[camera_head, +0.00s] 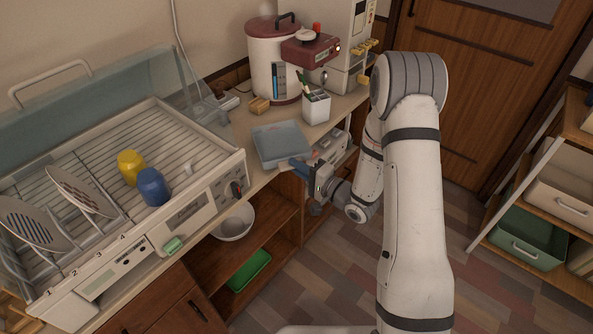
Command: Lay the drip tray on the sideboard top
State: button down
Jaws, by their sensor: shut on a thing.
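The drip tray (281,142), a flat blue-grey rectangular tray with a raised rim, is over the sideboard top (242,121), to the right of the dish dryer. It looks nearly level. I cannot tell whether its underside touches the top or is slightly above it. My gripper (299,168) reaches in from the right and is shut on the tray's near right edge. The fingertips are partly hidden at the rim.
The dish dryer (205,210), with plates, a yellow cup (131,166) and a blue cup (153,187), stands at left. A bowl (234,224) sits below.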

jog(key=shift+f, duration=0.6)
jog(key=shift+f, duration=0.25)
jog(key=c, duration=1.5)
grip_release()
jog(key=shift+r, duration=0.1)
